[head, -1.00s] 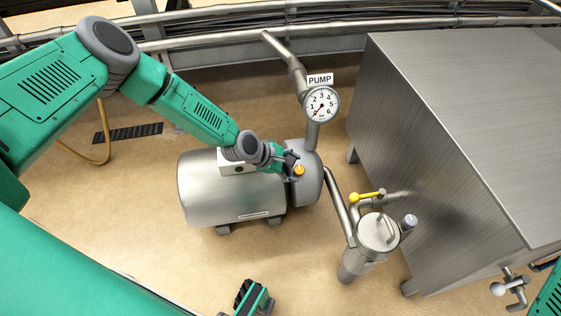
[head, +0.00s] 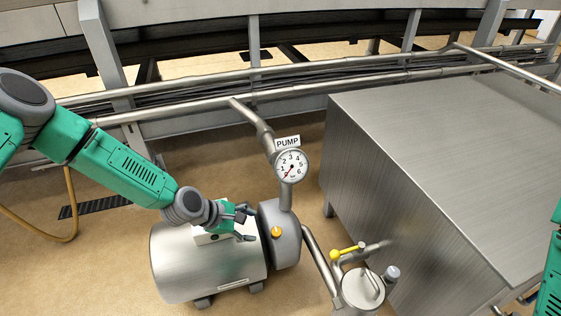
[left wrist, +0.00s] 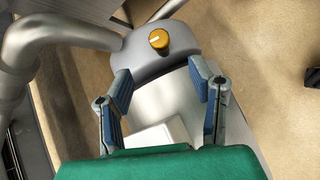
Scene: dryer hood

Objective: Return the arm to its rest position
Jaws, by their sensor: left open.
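My left gripper (head: 246,224) is open and empty, over the right part of the steel pump tank (head: 205,268). The orange knob (head: 276,232) sits on the grey pump end, just right of the fingers and apart from them. In the left wrist view the open fingers (left wrist: 159,72) frame the tank, and the knob (left wrist: 159,40) lies beyond the tips with a pale mark on it. My left arm (head: 125,165) reaches in from the left. My right gripper is out of view.
A pressure gauge (head: 291,167) on a pipe stands behind the pump under a PUMP sign. A large steel cabinet (head: 430,170) fills the right. A yellow-handled valve (head: 345,251) and canister (head: 362,288) stand front right. Pipes run along the back. Floor at left is mostly open.

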